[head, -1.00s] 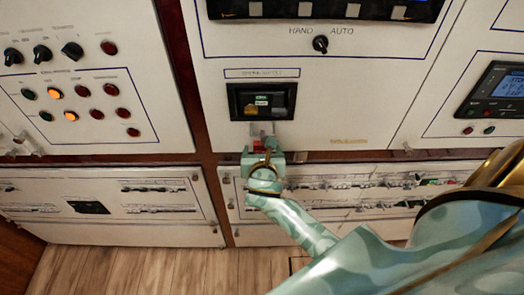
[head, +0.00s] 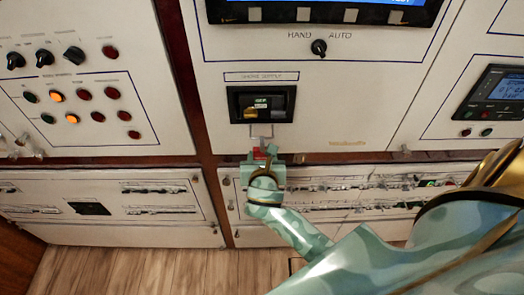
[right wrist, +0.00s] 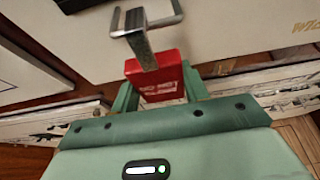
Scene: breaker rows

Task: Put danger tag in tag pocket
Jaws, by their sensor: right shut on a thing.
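My right gripper (head: 264,160) is in front of the middle panel, just below the black-framed shore supply window. It is shut on the red danger tag (right wrist: 157,76), which has white lettering, partly hidden by the jaws. A little red of the tag (head: 262,152) also shows above the jaws in the head view. A small grey metal bracket, which looks like the tag pocket (head: 261,131), is on the panel just above the tag. In the right wrist view the bracket (right wrist: 147,42) has a strip that overlaps the tag's top edge; I cannot tell whether they touch. My left gripper is not in view.
The shore supply window (head: 262,103) is right above the bracket. A HAND/AUTO knob (head: 319,47) is higher up. Lower panels with rows of breakers (head: 350,195) lie behind and beside my right arm. A panel of knobs and lamps (head: 75,90) is at the left.

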